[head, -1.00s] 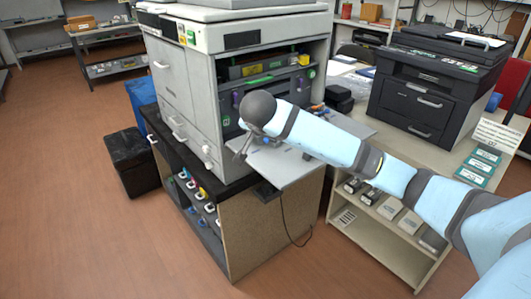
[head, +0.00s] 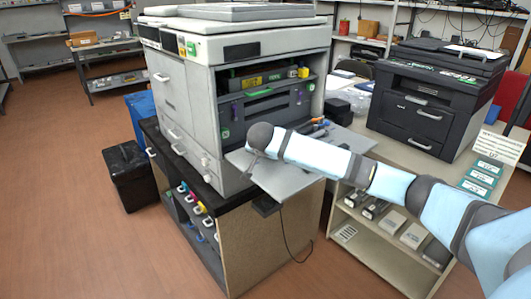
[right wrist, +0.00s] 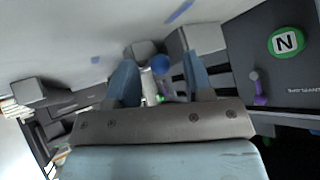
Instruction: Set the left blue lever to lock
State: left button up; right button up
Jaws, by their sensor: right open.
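The grey copier (head: 250,47) has its front open, showing a dark bay. The left lever, bluish-purple and small (head: 233,112), is at the bay's left side above a green round mark (head: 224,133). A second such lever (head: 299,92) is at the right. In the right wrist view, a purple lever (right wrist: 258,88) stands right of my fingers, beside a green N mark (right wrist: 286,42). My left gripper is out of view.
The lowered grey door (head: 285,178) juts out below the bay, with dark tools (head: 318,129) at its right. A black printer (head: 432,100) stands on the bench to the right. A black bin (head: 128,176) stands left of the cabinet.

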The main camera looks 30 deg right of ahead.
jog(key=c, duration=0.5)
grip_shut()
